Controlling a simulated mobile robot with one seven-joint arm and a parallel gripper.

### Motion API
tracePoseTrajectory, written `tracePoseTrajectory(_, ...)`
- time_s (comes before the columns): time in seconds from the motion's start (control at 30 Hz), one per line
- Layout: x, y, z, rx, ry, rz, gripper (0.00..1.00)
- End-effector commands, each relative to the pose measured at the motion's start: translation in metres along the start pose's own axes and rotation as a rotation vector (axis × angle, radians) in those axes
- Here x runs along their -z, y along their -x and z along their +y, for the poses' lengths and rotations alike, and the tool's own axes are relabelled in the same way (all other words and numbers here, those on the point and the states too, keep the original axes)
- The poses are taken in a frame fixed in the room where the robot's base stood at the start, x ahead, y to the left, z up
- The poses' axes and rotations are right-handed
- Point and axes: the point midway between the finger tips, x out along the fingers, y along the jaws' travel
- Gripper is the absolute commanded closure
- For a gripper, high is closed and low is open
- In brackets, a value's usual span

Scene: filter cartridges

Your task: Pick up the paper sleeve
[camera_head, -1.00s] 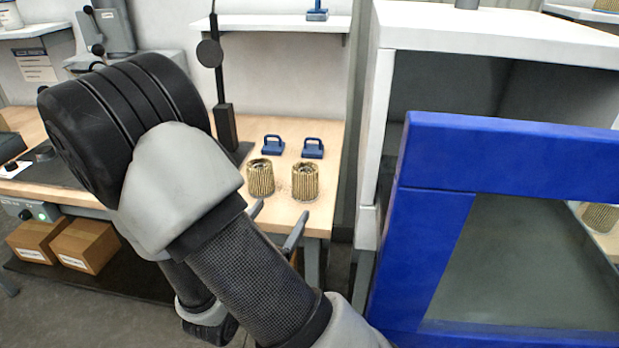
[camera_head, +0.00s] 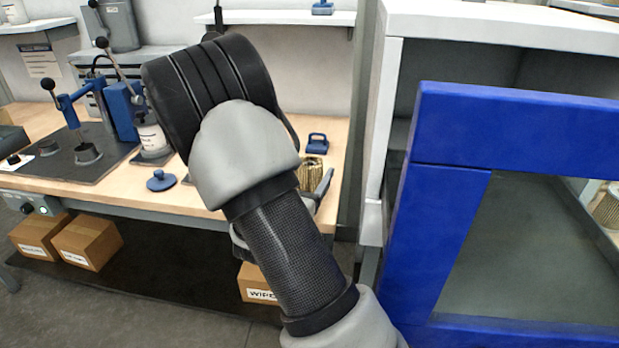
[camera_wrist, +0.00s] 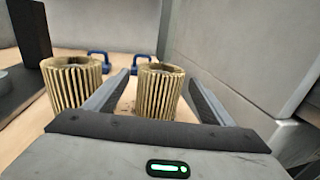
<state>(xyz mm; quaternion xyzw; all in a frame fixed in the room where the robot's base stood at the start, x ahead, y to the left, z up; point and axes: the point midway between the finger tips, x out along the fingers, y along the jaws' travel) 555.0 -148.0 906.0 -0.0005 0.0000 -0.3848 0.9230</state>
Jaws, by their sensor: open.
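Two pleated tan paper sleeves stand upright on the wooden bench in the wrist view. One sleeve (camera_wrist: 158,92) stands ahead of my gripper (camera_wrist: 164,84), between the lines of its two fingers. The other sleeve (camera_wrist: 72,82) stands to the left, outside the left finger. My gripper is open and holds nothing. In the head view one sleeve (camera_head: 313,167) shows in part behind my arm, with a gripper finger beside it. The other sleeve is hidden there by my arm.
Two blue handled blocks (camera_wrist: 98,60) stand behind the sleeves. A grey wall (camera_wrist: 245,60) rises close on the right. A dark post (camera_wrist: 30,30) stands at left. A blue-framed door (camera_head: 450,125) and white cabinet (camera_head: 385,100) are right of the bench.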

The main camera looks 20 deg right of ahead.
Motion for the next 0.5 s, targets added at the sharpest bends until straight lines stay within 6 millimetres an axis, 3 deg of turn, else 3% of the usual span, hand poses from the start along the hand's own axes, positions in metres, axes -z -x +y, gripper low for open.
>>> tracePoseTrajectory(0.1, 0.001, -0.017, -0.001, 0.002, -0.002, -0.002, 0.24)
tracePoseTrajectory(0.33, 0.000, -0.020, 0.000, 0.000, -0.001, 0.000, 0.24)
tracePoseTrajectory(0.5, 0.000, -0.019, 0.000, 0.000, -0.001, 0.000, 0.51)
